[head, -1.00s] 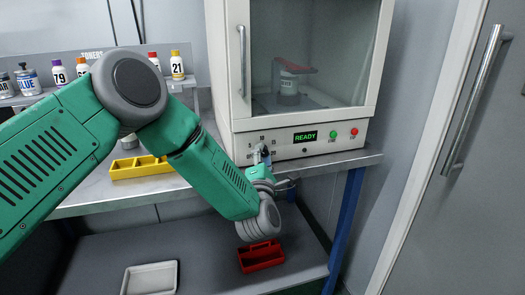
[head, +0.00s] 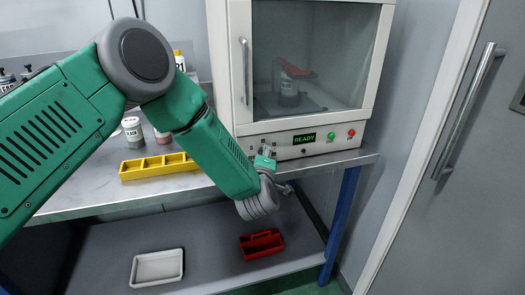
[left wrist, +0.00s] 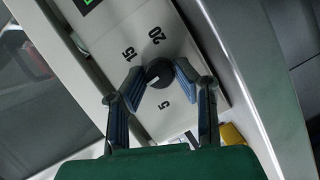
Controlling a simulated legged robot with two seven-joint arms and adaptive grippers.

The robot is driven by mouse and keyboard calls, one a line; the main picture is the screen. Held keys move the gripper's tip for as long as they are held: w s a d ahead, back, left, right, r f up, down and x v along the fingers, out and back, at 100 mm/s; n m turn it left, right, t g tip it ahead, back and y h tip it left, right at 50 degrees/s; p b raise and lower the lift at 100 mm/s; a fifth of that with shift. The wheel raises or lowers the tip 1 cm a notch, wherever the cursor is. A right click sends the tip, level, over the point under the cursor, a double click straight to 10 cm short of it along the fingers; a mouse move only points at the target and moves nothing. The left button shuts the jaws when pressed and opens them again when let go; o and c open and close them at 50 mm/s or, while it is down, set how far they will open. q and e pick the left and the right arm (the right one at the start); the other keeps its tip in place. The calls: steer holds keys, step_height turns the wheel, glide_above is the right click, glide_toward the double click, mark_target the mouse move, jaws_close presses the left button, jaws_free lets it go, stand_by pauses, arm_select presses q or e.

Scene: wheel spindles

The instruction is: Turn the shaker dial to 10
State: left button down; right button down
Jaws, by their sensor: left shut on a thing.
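The shaker (head: 318,139) is a white cabinet with a glass door on the bench, and its green display (head: 304,137) reads READY. In the left wrist view the dial (left wrist: 159,71) is a small dark round knob on the pale panel, with 5, 15 and 20 printed around it. A small white mark on the dial faces the lower left of that view, between the 5 and the 15; no 10 is visible there. My left gripper (left wrist: 160,82) is shut on the dial, one finger at each side. In the head view my left gripper (head: 266,153) largely hides the dial.
Green and red buttons (head: 341,134) sit right of the display. A jar (head: 289,88) is behind the glass. A yellow tray (head: 158,167) and small jars (head: 132,130) stand on the bench. A red carrier (head: 262,244) and white tray (head: 157,267) lie on the lower shelf.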

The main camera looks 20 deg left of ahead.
arm_select(q)
steer(key=shift+d+m+g+p, duration=0.3)
steer(key=shift+m+p, duration=0.1)
steer(key=shift+m, duration=0.2)
steer(key=shift+f, duration=0.2)
steer(key=c, duration=1.3)
jaws_free()
steer(key=shift+w+d+f, duration=0.1)
steer(key=shift+w+d, duration=0.05)
steer(key=shift+s+r, duration=0.25)
steer(key=shift+s, duration=0.1)
steer(key=v, duration=1.1)
steer(key=shift+d+f, duration=0.1)
steer(key=shift+d, duration=0.2)
steer(key=shift+a+f, duration=0.1)
steer(key=shift+a, duration=0.05)
